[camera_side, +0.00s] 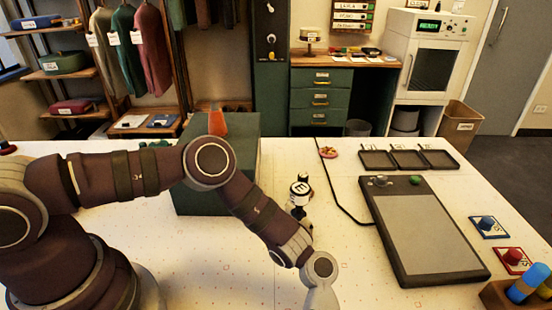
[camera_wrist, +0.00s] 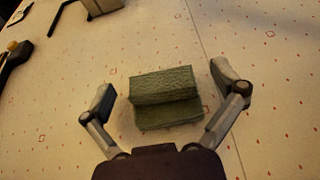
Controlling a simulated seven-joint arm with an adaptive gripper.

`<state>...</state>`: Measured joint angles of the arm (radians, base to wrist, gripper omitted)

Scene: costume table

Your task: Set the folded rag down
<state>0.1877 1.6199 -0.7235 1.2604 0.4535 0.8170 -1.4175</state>
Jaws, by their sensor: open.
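The folded rag (camera_wrist: 166,98) is a green, textured block with a fold line along it. In the wrist view it lies on the white, red-marked table (camera_wrist: 255,70), between the two spread fingers of my gripper (camera_wrist: 170,88). A gap shows between each finger and the rag, so my gripper is open around it and not holding it. In the side view the rag is not visible, and my gripper is mostly cut off at the bottom edge, below my wrist (camera_side: 320,268).
A dark flat panel (camera_side: 428,235) lies to the right, with small black trays (camera_side: 408,160) behind it. A dark green box (camera_side: 235,160) stands behind my arm. A white-and-black bottle-like item (camera_side: 300,194) and a black cable (camera_side: 340,190) are near the middle.

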